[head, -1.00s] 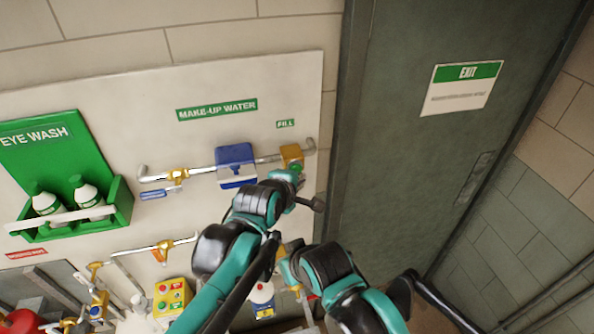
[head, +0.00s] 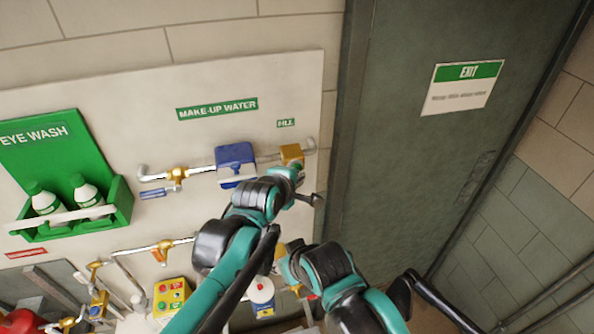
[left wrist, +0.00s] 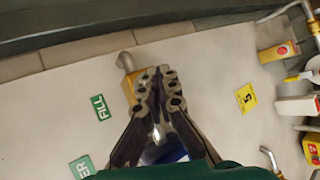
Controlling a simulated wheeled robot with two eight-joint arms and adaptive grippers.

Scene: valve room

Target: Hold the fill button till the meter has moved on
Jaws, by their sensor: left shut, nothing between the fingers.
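The fill button's brass-yellow box (head: 291,153) sits on the pipe at the right end of the white panel, below the FILL label (head: 286,123). The blue meter (head: 236,158) is on the same pipe to its left; its reading cannot be made out. My left gripper (head: 294,173) is at the lower front of the yellow box and largely covers the green button. In the left wrist view its shut, empty fingers (left wrist: 160,84) overlap the yellow box (left wrist: 128,84); contact with the button cannot be told. My right arm is low in the middle, its fingers not discernible.
An eye wash station (head: 85,190) with bottles is at left. A brass valve (head: 176,174) is left of the meter. Lower down are more pipes and a yellow button box (head: 171,297). A dark exit door (head: 400,170) stands at right.

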